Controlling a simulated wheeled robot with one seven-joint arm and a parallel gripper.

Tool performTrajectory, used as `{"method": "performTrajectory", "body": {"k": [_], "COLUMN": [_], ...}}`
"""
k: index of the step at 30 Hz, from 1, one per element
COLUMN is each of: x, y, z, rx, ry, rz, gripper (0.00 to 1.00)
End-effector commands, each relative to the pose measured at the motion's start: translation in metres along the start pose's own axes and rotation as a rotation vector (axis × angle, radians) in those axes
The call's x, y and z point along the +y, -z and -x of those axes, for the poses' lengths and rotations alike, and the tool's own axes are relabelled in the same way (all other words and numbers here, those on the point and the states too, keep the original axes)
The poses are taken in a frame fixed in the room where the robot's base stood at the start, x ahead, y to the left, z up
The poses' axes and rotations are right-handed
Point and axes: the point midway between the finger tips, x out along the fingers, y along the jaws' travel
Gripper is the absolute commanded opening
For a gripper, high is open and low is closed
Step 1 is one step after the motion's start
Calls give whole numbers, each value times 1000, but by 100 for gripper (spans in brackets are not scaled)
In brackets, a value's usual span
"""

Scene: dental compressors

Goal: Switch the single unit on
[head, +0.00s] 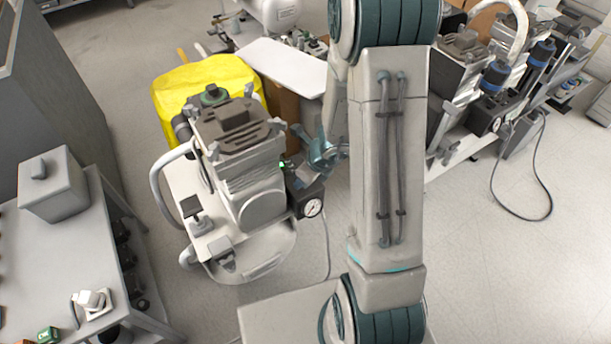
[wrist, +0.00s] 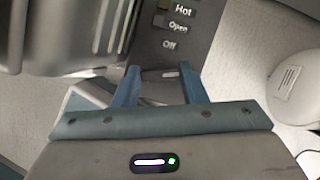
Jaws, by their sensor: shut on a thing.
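The single unit (head: 240,160) is a pale compressor with a dark top, standing on a white wheeled base left of my arm. A round pressure gauge (head: 312,207) and a small green light (head: 282,165) are on its right side. My gripper (head: 318,155), with blue fingers, is at that side, partly hidden by my arm. In the wrist view, my gripper (wrist: 163,80) is shut on a small dark switch part (wrist: 163,74) at the lower end of a dark panel (wrist: 185,35). The panel's labels appear to read Hot, Open and Off. The fingers hide much of the switch.
A yellow-covered thing (head: 190,85) and a white board (head: 285,65) are behind the unit. A grey bench (head: 60,250) is at the left. More compressor units (head: 470,70) stand at the right, with a cable (head: 535,215) on the floor. The right foreground floor is clear.

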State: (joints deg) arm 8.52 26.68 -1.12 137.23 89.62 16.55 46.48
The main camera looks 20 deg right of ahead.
Motion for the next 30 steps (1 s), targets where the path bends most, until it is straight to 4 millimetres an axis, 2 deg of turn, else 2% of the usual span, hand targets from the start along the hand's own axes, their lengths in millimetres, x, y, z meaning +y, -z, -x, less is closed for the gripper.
{"method": "performTrajectory", "body": {"k": [1,3,14,20,30], "x": [0,0,0,0,-1], "y": [-1,-1,-1,-3,-3], "z": [0,0,5,35,102], "rx": [-1,-1,-1,-1,-2], "ry": [1,1,1,2,3], "rz": [1,1,0,1,0], "gripper": [44,60,60,60,60]}}
